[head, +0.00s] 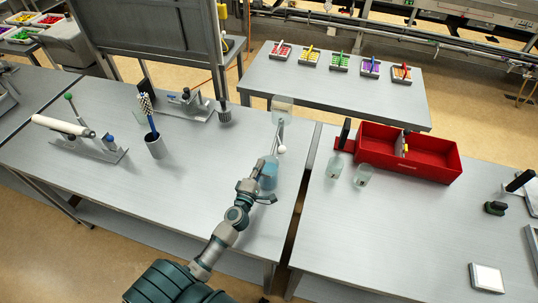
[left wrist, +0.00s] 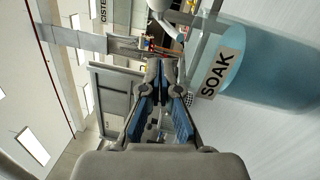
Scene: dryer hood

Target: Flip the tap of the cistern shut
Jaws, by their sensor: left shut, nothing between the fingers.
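The cistern (head: 282,103) is a pale vessel held up on a thin stand near the right edge of the middle table. A white rounded knob (head: 282,149), apparently on its tap, sits below it. Under this stands a blue, clear-walled container (head: 268,172); in the left wrist view its label reads SOAK (left wrist: 217,73). My left gripper (head: 262,192) is beside the container's near side, below the knob. Its fingers (left wrist: 160,68) are closed and empty. A white rod-like part (left wrist: 165,27), likely the tap, shows beyond the fingertips. I cannot tell the tap's exact position. My right gripper is out of view.
A cup with rods (head: 155,147) and a rack with a white roll (head: 62,126) stand to the left.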

